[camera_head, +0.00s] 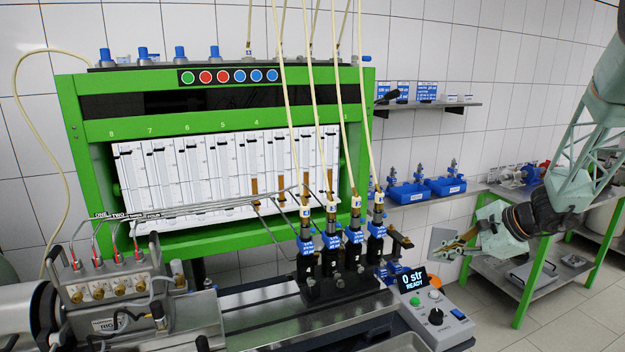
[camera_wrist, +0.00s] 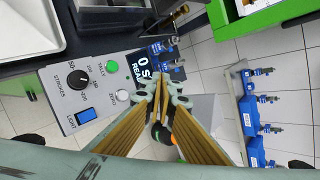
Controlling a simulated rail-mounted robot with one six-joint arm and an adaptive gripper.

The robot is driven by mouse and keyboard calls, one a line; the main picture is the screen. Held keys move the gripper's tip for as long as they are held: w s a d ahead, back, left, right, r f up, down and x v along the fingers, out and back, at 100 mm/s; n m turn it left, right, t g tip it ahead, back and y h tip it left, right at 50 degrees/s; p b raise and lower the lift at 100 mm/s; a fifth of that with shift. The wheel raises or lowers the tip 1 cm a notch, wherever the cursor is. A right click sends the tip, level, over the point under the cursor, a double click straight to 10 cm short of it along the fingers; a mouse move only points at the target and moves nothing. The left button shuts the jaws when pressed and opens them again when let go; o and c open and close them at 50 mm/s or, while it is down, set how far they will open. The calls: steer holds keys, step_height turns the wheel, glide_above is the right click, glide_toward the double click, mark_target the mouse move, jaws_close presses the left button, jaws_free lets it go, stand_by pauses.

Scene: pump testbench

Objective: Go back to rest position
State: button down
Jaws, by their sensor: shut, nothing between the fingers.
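My gripper (camera_head: 447,249) is at the right of the head view, beside the green pump testbench (camera_head: 220,245) and just above and right of the control box (camera_head: 430,310). Its fingers point left and are shut and empty. In the wrist view my gripper (camera_wrist: 160,84) shows its two ribbed tan fingers meeting at the tips, with nothing between them. The control box (camera_wrist: 60,75) lies beyond them, with a green button, a black knob and a blue switch. Its display reads "0 str READY" in the head view.
Several injectors (camera_head: 330,250) with hoses stand on the bench rail left of my gripper. A pump (camera_head: 110,285) with metal lines sits at the left. A green-legged table (camera_head: 530,275) is at the right; some floor is clear.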

steer(key=s+a+r+n+g, duration=0.1)
steer(key=s+a+r+n, duration=0.4)
steer(key=s+a+r, duration=0.6)
steer(key=s+a+r+n+g, duration=0.2)
steer(key=s+a+r+n, duration=0.3)
steer(key=s+a+r, duration=0.65)
steer(key=s+r+n+h, duration=0.15)
steer(key=s+n, duration=0.25)
steer(key=s, duration=1.3)
steer(key=s+d+n+t+h, duration=0.1)
steer(key=s+d+n+h, duration=0.1)
steer(key=s, duration=0.6)
steer(key=s+d+n+h, duration=0.2)
steer(key=s+d, duration=0.1)
steer(key=s, duration=0.5)
steer(key=shift+g, duration=0.6)
steer(key=shift+w+a+f, duration=0.1)
steer(key=shift+w+f, duration=0.55)
steer(key=shift+f, duration=0.25)
steer(key=shift+w+a+f, duration=0.1)
steer(key=shift+w+f, duration=0.55)
steer(key=shift+f, duration=0.25)
